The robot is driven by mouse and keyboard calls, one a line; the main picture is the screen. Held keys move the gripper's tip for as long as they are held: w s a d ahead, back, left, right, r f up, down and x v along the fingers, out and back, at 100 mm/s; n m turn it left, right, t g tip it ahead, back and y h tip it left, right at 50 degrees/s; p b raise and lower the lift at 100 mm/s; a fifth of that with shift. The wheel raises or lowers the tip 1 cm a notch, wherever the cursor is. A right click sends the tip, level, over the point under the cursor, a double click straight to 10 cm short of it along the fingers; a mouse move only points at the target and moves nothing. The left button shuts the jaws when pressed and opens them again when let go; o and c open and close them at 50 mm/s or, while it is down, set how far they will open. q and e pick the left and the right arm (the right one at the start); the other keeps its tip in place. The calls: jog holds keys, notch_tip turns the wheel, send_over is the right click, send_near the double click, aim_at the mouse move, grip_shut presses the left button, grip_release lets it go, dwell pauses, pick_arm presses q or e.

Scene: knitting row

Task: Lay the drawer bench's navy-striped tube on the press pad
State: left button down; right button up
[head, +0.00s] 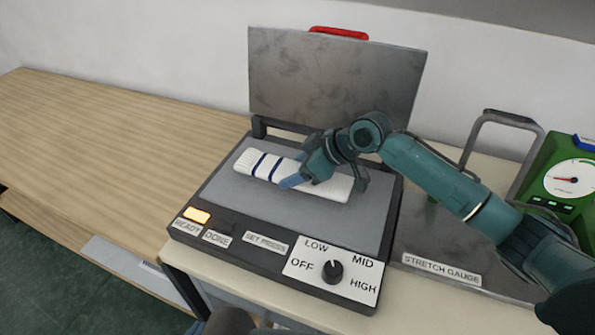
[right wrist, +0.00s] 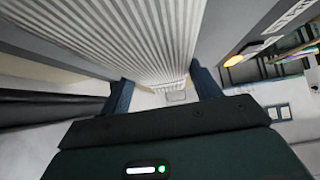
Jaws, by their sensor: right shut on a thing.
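The navy-striped tube (head: 268,166) is white and ribbed, with two navy bands near its left end. In the head view it lies lengthwise over the grey press pad (head: 231,188) and looks to be on it or very close above it. My right gripper (head: 304,181) straddles the tube near its middle with blue fingers, shut on it. The right wrist view shows the ribbed white tube (right wrist: 150,45) between the fingers of my right gripper (right wrist: 165,92). My left gripper cannot be made out.
The press lid (head: 335,85) with a red handle (head: 338,32) stands open behind the pad. A control panel with a dial (head: 332,271) and lit orange lamp (head: 197,215) lines the front. A stretch gauge (head: 440,240) stands right; the wooden bench (head: 110,130) left is clear.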

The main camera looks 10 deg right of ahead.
jog(key=shift+f, duration=0.65)
jog(key=shift+f, duration=0.1)
jog(key=o, duration=1)
jog(key=shift+s+d+r, duration=0.1)
jog(key=shift+d+r, duration=0.05)
jog(key=shift+r, duration=0.2)
jog(key=v, duration=1.1)
jog(key=shift+s+d+r, duration=0.1)
jog(key=shift+s+r, duration=0.05)
